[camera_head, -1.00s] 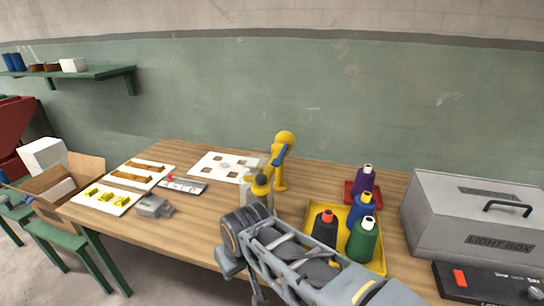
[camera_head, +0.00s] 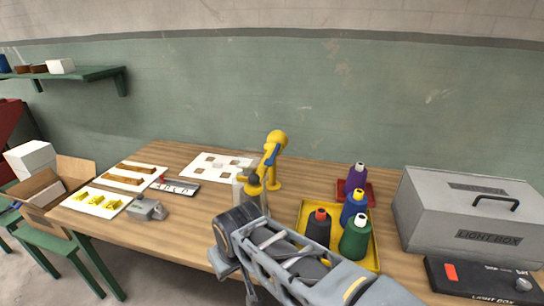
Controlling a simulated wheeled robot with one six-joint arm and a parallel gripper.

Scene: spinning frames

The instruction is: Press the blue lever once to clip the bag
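A yellow clipping device (camera_head: 275,143) with a round head stands upright on the wooden table, and its blue lever (camera_head: 269,157) slants down its front left side. No bag can be made out at the device. My arm reaches in from the lower right.
A yellow tray (camera_head: 374,262) with several thread cones stands right of my arm. A purple cone (camera_head: 357,176) sits on a red tray behind it. A grey light box (camera_head: 470,220) fills the right end. White boards (camera_head: 222,165) lie left.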

